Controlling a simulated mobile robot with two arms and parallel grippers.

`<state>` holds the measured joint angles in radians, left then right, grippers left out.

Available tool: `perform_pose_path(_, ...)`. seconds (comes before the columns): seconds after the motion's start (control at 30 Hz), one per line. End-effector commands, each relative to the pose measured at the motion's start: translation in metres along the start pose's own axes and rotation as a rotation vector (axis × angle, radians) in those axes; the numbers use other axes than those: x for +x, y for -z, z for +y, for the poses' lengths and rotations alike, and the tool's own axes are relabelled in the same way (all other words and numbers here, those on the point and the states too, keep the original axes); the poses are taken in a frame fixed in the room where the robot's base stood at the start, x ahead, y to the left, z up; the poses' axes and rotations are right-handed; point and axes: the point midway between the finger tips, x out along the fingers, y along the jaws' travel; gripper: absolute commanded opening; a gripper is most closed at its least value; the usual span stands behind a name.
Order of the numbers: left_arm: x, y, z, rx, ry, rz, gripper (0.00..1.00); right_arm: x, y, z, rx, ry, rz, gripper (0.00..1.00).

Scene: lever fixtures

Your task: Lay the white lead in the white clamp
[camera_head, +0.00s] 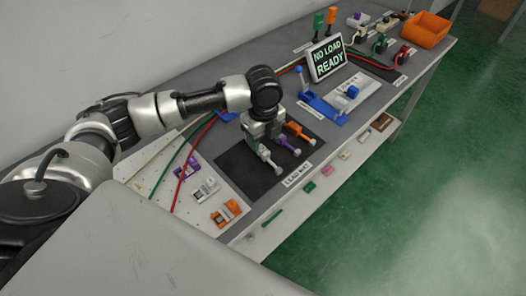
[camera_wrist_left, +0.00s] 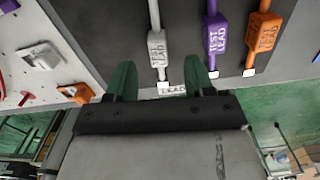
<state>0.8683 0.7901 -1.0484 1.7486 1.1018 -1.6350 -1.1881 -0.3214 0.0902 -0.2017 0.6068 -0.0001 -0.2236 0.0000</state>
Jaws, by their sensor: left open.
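The white lead (camera_head: 270,161) lies on the dark mat, leftmost of three leads; it also shows in the left wrist view (camera_wrist_left: 158,48). My left gripper (camera_head: 262,138) is above the mat by the white lead. In the left wrist view its green fingers (camera_wrist_left: 161,70) are open, one on each side of the white lead's near end, with gaps on both sides. The white clamp (camera_head: 206,188) sits on the pale board left of the mat, between a purple and an orange clamp. It is empty; it also shows in the left wrist view (camera_wrist_left: 40,56). My right gripper is not in view.
A purple lead (camera_head: 290,147) and an orange lead (camera_head: 300,132) lie right of the white one. The purple clamp (camera_head: 187,168) and orange clamp (camera_head: 226,213) flank the white clamp. A sign (camera_head: 327,58) reads "NO LOAD READY". Blue and white lever fixtures stand beyond the mat.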

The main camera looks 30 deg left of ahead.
Motion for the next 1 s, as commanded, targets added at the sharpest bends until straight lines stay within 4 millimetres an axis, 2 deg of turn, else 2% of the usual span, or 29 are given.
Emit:
perform_pose_path(0.3, 0.043, 0.003, 0.003, 0.001, -0.002, 0.001, 0.53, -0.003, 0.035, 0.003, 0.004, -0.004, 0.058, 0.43)
perform_pose_path(0.43, 0.051, 0.002, 0.003, 0.001, 0.0, 0.0, 0.53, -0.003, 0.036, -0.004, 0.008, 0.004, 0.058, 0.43)
perform_pose_path(0.63, 0.051, 0.002, 0.003, 0.001, 0.0, 0.0, 0.53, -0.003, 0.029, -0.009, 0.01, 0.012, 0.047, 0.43)
perform_pose_path(0.9, 0.05, 0.002, 0.003, 0.001, 0.0, 0.0, 0.12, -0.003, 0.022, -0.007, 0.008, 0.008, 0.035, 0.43)
perform_pose_path(1.0, 0.05, 0.002, 0.003, 0.001, 0.001, 0.0, 0.0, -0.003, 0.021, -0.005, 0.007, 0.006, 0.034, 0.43)
